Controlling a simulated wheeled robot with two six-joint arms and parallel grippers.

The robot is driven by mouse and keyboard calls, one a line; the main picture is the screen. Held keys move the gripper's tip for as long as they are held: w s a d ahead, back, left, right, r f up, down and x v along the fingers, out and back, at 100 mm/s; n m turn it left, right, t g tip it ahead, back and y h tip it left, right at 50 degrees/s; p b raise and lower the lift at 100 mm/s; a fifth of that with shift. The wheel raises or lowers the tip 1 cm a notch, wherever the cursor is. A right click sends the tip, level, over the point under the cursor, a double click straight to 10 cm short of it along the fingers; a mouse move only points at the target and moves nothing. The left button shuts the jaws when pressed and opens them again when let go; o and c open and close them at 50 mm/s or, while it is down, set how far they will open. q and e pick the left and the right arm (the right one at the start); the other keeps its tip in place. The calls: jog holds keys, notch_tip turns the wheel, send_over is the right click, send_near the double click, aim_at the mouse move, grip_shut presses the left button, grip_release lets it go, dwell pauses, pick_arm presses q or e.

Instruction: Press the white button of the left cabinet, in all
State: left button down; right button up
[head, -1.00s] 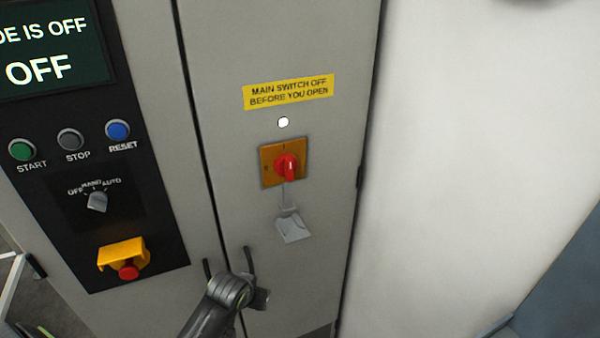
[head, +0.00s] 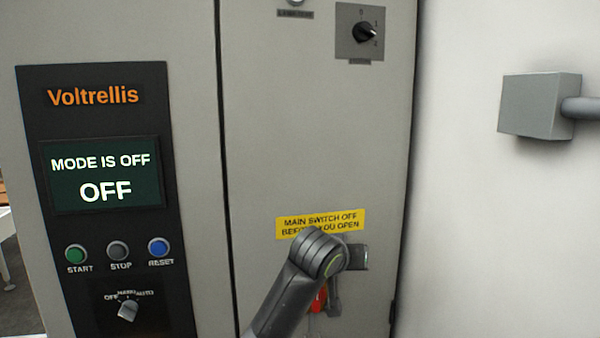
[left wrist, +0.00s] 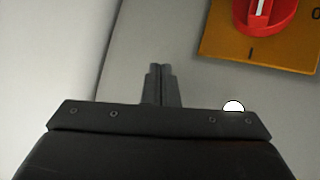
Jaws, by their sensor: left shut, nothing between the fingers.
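The white button (left wrist: 233,105) shows in the left wrist view as a half disc, its lower part hidden behind my gripper body. It sits on the grey cabinet door, near the orange plate of the red rotary switch. In the head view my arm hides the button. My left gripper (left wrist: 160,70) is shut and empty. Its fingertips are in front of the bare door, left of the button in the wrist view; I cannot tell whether they touch the door. In the head view my left wrist (head: 320,255) is in front of the door, just below the yellow label (head: 345,220).
The red rotary switch (head: 319,299) is partly hidden behind my arm; it also shows in the wrist view (left wrist: 268,15). A black panel (head: 100,230) with a screen reading OFF and several buttons is at left. A grey box (head: 538,105) with a pipe sticks out at right.

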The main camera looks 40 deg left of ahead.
pick_arm(q)
jog(key=r, duration=0.5)
jog(key=r+n+t, duration=0.1)
jog(key=r, duration=0.4)
jog(key=w+r+t, duration=0.1)
jog(key=r, duration=0.4)
jog(key=shift+w+d+r+n, duration=0.1)
jog(key=shift+r+n, duration=0.2)
jog(key=shift+r, duration=0.05)
jog(key=s+r+n+t, duration=0.1)
jog(key=s+r, duration=0.4)
jog(key=r, duration=0.7)
jog(key=s+r+n+t, duration=0.2)
jog(key=s+r, duration=0.3)
jog(key=r, duration=0.7)
jog(key=s+r+n+t, duration=0.1)
jog(key=s+r, duration=0.5)
jog(key=r, duration=0.6)
jog(key=shift+r+n+t, duration=0.2)
jog(key=shift+n+t, duration=0.2)
jog(key=shift+t, duration=0.2)
pick_arm(e)
jog(key=shift+s+d+r, duration=0.1)
jog(key=shift+d+r, duration=0.2)
